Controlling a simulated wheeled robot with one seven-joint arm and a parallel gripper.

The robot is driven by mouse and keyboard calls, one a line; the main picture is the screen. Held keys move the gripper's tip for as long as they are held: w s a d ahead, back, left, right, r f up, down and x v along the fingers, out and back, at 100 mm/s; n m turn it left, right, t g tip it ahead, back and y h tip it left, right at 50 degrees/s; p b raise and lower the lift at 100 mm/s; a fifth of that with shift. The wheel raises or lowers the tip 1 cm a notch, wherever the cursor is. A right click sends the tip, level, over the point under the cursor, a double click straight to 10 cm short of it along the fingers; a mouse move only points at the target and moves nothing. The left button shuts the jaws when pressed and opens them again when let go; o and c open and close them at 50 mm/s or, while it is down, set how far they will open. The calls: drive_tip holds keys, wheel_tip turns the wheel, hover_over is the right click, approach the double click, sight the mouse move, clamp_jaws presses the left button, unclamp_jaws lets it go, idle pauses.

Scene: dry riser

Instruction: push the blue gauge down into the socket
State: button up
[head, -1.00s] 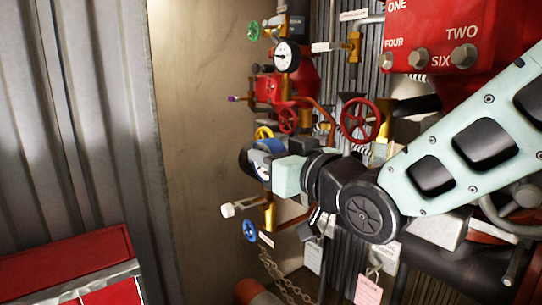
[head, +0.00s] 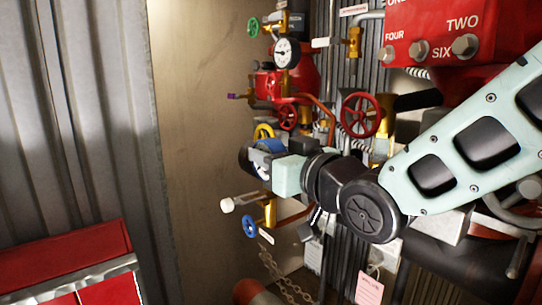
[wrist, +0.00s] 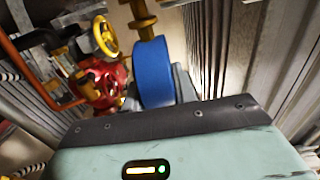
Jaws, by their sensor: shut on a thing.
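The blue gauge (wrist: 155,72) is a round, thick blue drum seen edge-on in the wrist view, held between my gripper's jaws. Its blue rim also shows in the head view (head: 270,146). My gripper (head: 258,158) is shut on it, reaching in from the right. A brass fitting (wrist: 144,22) lines up with the gauge's edge in the wrist view. In the head view, a brass upright (head: 270,208) stands just below my gripper and probably carries the socket. The join is hidden behind the gripper, so I cannot tell how deep the gauge sits.
A red handwheel (head: 361,115) and a white-faced gauge (head: 286,53) are above. A white-ended lever (head: 240,201) and a blue handwheel (head: 250,226) are below. A red cabinet (head: 68,258) stands at lower left.

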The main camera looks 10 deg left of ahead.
drive_tip(key=shift+f+b, duration=0.8)
drive_tip(key=shift+b, duration=0.15)
idle(0.7)
drive_tip(key=o, duration=1.1)
drive_tip(key=b+v, duration=0.5)
drive_tip(key=v, duration=1.2)
drive_tip(key=s+d+f+g+h+b, duration=0.1)
drive_tip(key=f+g+h, duration=0.15)
drive_tip(key=f, duration=0.45)
drive_tip(key=s+d+f+m+g+h+b, duration=0.1)
drive_tip(key=d+f+h, duration=0.15)
drive_tip(key=f, duration=0.45)
drive_tip(key=s+d+f+g+h+b, duration=0.1)
drive_tip(key=f+g+h, duration=0.15)
drive_tip(key=f, duration=0.45)
drive_tip(key=s+d+f+g+h, duration=0.1)
drive_tip(key=s+d+f+g, duration=0.1)
drive_tip(key=s+f, duration=0.1)
drive_tip(key=s+d+f+g+h+b, duration=0.1)
drive_tip(key=s+d+f+g+h, duration=0.1)
drive_tip(key=s+f, duration=0.1)
drive_tip(key=s+d+f+g+h+b, duration=0.1)
drive_tip(key=s+d+f+g+h, duration=0.1)
drive_tip(key=s+f, duration=0.1)
drive_tip(key=shift+s+d+f+m, duration=0.35)
drive_tip(key=shift+f+m, duration=0.05)
drive_tip(key=shift+f, duration=0.05)
